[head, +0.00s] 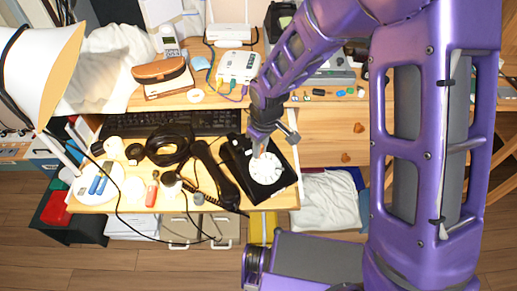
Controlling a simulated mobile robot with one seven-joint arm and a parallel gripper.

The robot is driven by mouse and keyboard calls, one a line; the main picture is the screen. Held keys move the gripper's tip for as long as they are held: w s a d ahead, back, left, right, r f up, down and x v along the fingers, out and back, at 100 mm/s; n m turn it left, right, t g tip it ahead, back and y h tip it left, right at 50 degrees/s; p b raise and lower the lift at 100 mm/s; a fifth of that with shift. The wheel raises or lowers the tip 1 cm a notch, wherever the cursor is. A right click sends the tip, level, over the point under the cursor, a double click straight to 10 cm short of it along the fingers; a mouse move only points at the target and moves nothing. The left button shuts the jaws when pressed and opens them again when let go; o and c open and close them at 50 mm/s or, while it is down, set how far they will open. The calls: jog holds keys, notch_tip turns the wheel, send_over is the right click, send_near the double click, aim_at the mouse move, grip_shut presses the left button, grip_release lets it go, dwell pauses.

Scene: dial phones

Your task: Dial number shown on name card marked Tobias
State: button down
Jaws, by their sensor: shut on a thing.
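The dial phone (284,187) is a black, flat body on the front desk, with a white round dial (267,171). Its black handset (214,173) seems to lie off the body, just to its left. My gripper (259,153) reaches down from the upper right, with its tips at the upper left edge of the dial. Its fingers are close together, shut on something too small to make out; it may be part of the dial. The dial's numbers are too small to read. I cannot make out a name card marked Tobias.
A black keyboard (175,123) lies behind the phone. A coiled black cable (168,146) and small items crowd the desk to the left. A lamp (38,75) stands at far left. A white router box (239,66) sits on the back shelf. My arm covers the right side.

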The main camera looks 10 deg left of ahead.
jog(key=shift+w+d, duration=0.4)
jog(key=shift+d, duration=0.1)
dwell(0.3)
jog(key=shift+w+d+f, duration=0.1)
jog(key=shift+w+d, duration=0.15)
jog(key=shift+d, duration=0.45)
